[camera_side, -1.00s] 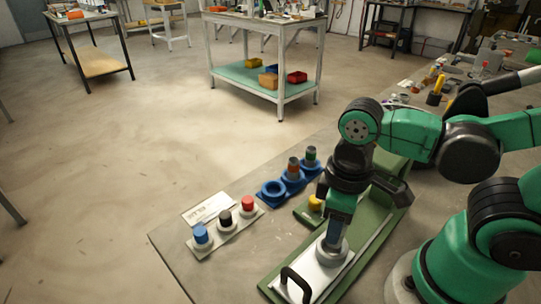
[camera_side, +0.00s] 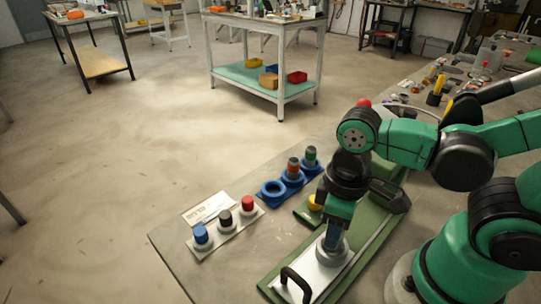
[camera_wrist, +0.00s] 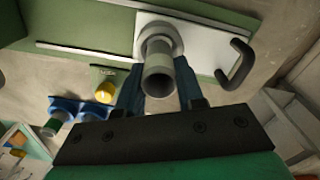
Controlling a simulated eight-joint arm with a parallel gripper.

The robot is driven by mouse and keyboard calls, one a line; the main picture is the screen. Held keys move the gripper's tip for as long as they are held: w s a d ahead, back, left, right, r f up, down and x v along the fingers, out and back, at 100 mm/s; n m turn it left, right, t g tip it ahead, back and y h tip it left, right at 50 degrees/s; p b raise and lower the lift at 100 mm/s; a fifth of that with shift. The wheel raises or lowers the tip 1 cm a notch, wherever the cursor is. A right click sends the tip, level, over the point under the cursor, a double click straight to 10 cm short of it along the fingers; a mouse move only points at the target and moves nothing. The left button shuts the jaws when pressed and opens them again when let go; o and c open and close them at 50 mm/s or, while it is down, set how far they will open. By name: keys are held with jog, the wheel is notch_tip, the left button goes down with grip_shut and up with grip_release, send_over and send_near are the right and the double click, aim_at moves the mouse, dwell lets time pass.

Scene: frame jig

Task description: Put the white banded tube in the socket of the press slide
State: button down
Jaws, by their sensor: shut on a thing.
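The white banded tube (camera_wrist: 157,82) is a grey tube with a pale band, seen from above in the wrist view with its open end towards the camera. My gripper (camera_wrist: 158,88) is shut on it, one blue finger on each side. In the side view my gripper (camera_side: 334,240) points down over the press slide (camera_side: 309,268), a white plate with a black handle on a green base. The tube's lower end is at the round socket (camera_wrist: 160,35) of the slide. The fingers largely hide the tube in the side view, and I cannot tell how deep it sits.
A blue rack (camera_side: 271,194) has an empty left ring, a red-banded tube (camera_side: 293,168) and a green-banded tube (camera_side: 310,157). A yellow button (camera_side: 315,203) stands beside the green base. A plate (camera_side: 228,233) carries blue, black and red buttons. Bare tabletop lies between.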

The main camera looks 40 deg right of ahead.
jog(key=shift+f, duration=1)
jog(key=shift+c, duration=1.5)
grip_release()
jog(key=shift+r, duration=0.15)
jog(key=shift+r, duration=0.65)
jog(key=shift+r, duration=3.5)
